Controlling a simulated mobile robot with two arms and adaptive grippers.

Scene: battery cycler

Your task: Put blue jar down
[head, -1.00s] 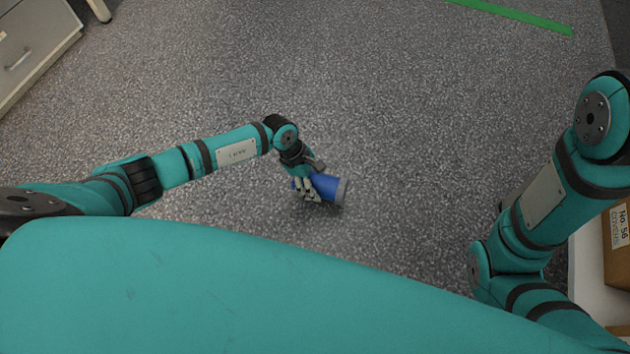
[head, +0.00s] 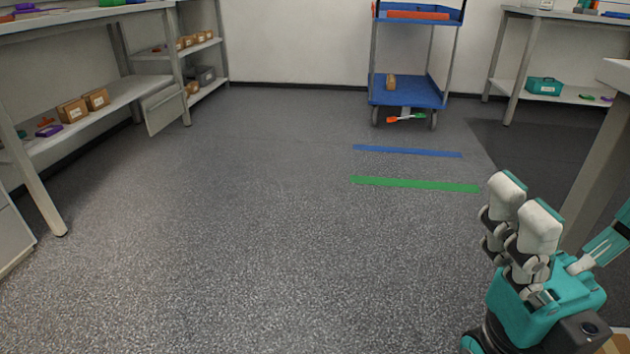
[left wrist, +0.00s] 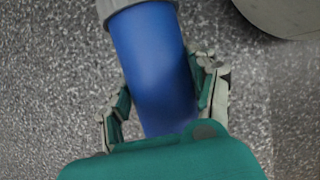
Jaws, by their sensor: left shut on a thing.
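The blue jar (left wrist: 155,65) has a smooth blue body and a grey lid or end (left wrist: 122,8). In the left wrist view it lies between the fingers of my left gripper (left wrist: 165,85), which is shut on it. Speckled grey floor shows behind the jar. The jar and my left gripper are out of the head view. My right gripper (head: 523,208) is at the lower right of the head view with its pale fingers pointing up. No object shows in it, and I cannot tell whether its fingers are open.
A blue cart (head: 408,92) stands at the back, beyond blue tape (head: 407,151) and green tape (head: 415,184). Shelved benches stand left (head: 105,100) and at the back right (head: 545,90). The middle floor is clear. A pale rounded surface (left wrist: 285,12) shows near the jar.

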